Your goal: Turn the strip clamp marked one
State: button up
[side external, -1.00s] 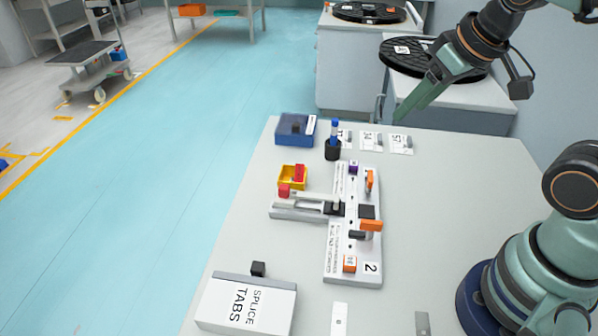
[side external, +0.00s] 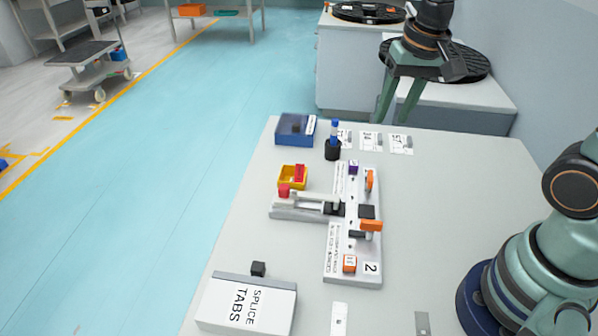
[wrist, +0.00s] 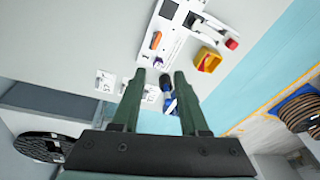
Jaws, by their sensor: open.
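A white splice fixture (side external: 352,262) lies on the grey table, with a "2" at its near end. It has two orange clamp levers: the far one (side external: 370,180) stands up along the fixture's right edge, and the near one (side external: 371,225) lies across it. The far orange lever also shows in the wrist view (wrist: 155,40), beyond my left finger. My gripper (side external: 391,118) is open and empty at the table's far edge, well away from both levers. In the wrist view its fingers (wrist: 159,74) point toward the fixture.
A blue-capped bottle (side external: 334,142) and a blue box (side external: 290,130) stand beyond the fixture. A yellow bin (side external: 291,177) sits left of it. Labelled cards (side external: 371,140) lie at the back. A splice tabs box (side external: 246,302) is at the front. The table right of the fixture is clear.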

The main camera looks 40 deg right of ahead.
aim_at(371, 176)
jog(key=w+f+m, duration=0.1)
jog(key=f, duration=0.4)
jog(key=f+m+g, duration=0.1)
jog(key=f, duration=0.5)
jog(key=w+f+m+g, duration=0.1)
jog(key=f, duration=0.4)
jog(key=shift+w+d+f+m, duration=0.15)
jog(key=shift+w+f+m, duration=0.1)
jog(key=shift+w+m, duration=0.05)
grip_shut()
